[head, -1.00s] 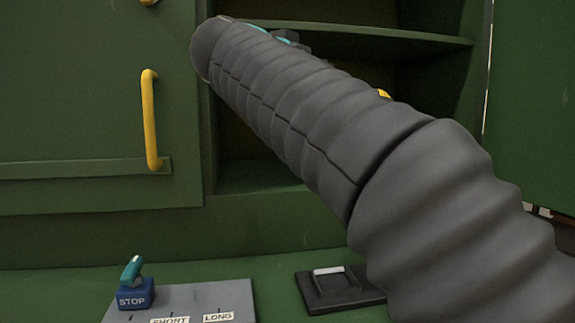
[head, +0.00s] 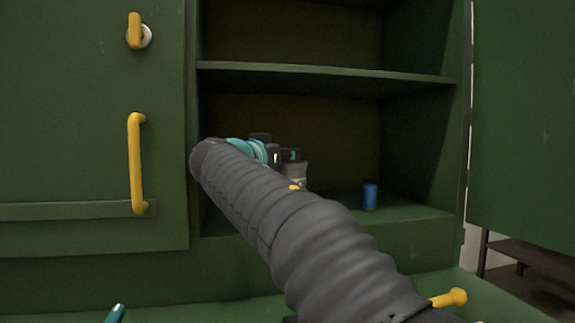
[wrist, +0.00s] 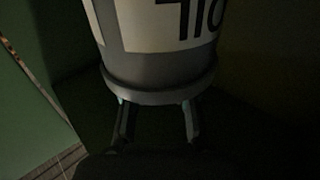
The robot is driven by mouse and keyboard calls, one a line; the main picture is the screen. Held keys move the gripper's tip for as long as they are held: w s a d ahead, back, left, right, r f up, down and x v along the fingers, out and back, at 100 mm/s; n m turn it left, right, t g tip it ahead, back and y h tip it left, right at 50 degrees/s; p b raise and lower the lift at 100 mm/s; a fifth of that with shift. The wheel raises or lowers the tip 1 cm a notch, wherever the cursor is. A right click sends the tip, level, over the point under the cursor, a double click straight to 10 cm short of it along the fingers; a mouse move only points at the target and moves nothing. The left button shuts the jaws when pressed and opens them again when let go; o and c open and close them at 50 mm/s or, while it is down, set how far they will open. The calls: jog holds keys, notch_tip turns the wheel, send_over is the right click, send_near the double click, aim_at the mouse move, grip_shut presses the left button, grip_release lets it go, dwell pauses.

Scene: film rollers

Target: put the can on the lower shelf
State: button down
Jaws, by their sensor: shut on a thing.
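The can (wrist: 160,45) is grey with a white label and dark print. It fills the top of the wrist view, with its lower rim between the fingertips of my gripper (wrist: 155,103). My gripper is shut on it. In the head view the can (head: 297,172) shows partly behind my arm, in the lower compartment's opening. The lower shelf (head: 415,212) is the green floor of that compartment. I cannot tell whether the can touches it. My fingers are hidden in the head view.
A small blue cylinder (head: 370,196) stands on the lower shelf to the right. The upper shelf (head: 330,74) spans above my arm. An open green door (head: 522,130) is at the right, and a closed door with a yellow handle (head: 136,165) at the left.

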jog(key=shift+f, duration=1.15)
jog(key=shift+f, duration=0.15)
jog(key=c, duration=0.9)
grip_release()
jog(key=shift+r, duration=0.2)
jog(key=b+v, duration=0.2)
jog(key=v, duration=1)
jog(key=shift+b, duration=0.35)
